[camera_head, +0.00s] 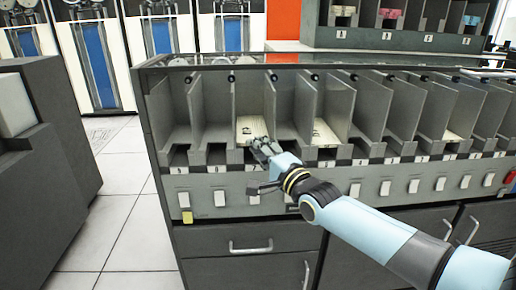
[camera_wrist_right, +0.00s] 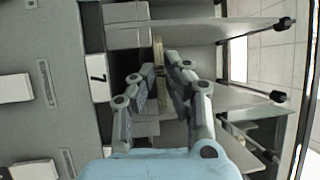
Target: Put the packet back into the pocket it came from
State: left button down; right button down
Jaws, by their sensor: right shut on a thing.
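My right gripper (camera_head: 262,150) is shut on a cream packet of cards (camera_head: 252,127) at the third pocket from the left of the grey sorter. The packet's face shows between two dividers, above the fingers; its lower edge is partly hidden by them. I cannot tell whether it rests on the pocket floor. In the right wrist view the packet (camera_wrist_right: 158,52) is a thin tan strip seen edge-on between the fingertips (camera_wrist_right: 167,72). The sorter's front rail (camera_head: 225,203) runs below the pockets. My left gripper is not in view.
Other cream packets lie in pockets further right, one in the fifth pocket (camera_head: 324,133) and one near the right end (camera_head: 451,136). Grey dividers (camera_head: 217,100) stand close on both sides. The two leftmost pockets look empty. A dark cabinet (camera_head: 60,150) stands at the left.

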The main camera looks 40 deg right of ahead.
jog(key=shift+f+b, duration=0.3)
jog(key=shift+f, duration=0.15)
jog(key=c, duration=1.3)
grip_release()
jog(key=shift+s+f, duration=0.1)
jog(key=s, duration=0.7)
jog(key=s+f, duration=0.1)
jog(key=s, duration=0.3)
jog(key=shift+s+a, duration=0.15)
jog(key=shift+s, duration=0.2)
